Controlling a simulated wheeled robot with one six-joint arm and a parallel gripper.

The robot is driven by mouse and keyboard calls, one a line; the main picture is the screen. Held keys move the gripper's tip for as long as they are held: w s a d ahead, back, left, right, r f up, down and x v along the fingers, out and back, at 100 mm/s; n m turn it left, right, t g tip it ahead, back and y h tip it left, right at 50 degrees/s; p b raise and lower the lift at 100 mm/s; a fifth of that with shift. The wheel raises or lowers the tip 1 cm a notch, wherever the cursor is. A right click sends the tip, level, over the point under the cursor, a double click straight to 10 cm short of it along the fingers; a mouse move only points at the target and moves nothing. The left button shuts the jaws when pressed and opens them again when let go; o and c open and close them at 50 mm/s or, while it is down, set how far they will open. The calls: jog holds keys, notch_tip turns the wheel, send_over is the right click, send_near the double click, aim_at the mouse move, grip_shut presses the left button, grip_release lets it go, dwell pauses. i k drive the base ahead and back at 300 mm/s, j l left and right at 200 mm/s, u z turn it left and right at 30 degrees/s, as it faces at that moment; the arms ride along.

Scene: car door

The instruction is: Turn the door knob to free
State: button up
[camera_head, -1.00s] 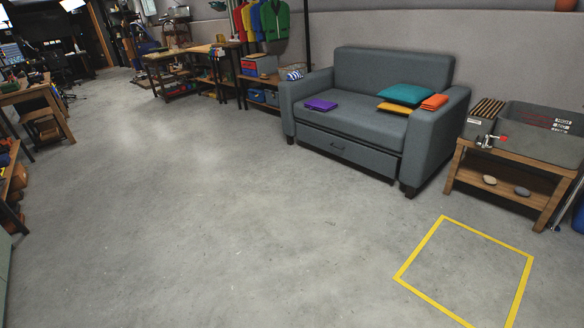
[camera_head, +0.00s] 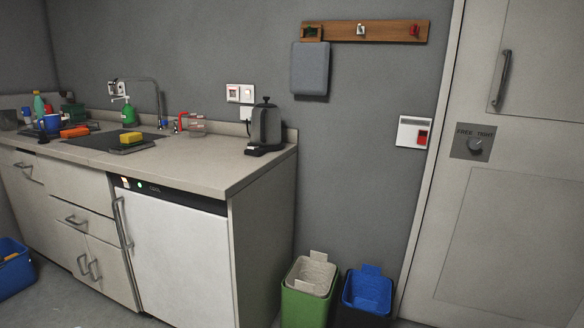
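The door knob (camera_head: 475,146) is a small round dark knob on a grey square plate at the right of the view. The plate carries the words FREE and TIGHT above the knob. I cannot tell from here which word the knob points to. The plate sits on a pale grey door (camera_head: 470,235), near its left edge. A dark vertical handle (camera_head: 501,78) is on a panel above and right of the knob. My gripper is not in view.
A kitchen counter (camera_head: 190,170) with a kettle (camera_head: 265,128) juts out at left. A green bin (camera_head: 305,305) and a blue bin (camera_head: 365,298) stand between the counter and the door. A red switch (camera_head: 422,138) is on the wall left of the door.

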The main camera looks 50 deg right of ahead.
aim_at(473, 144)
jog(key=z, duration=2.75)
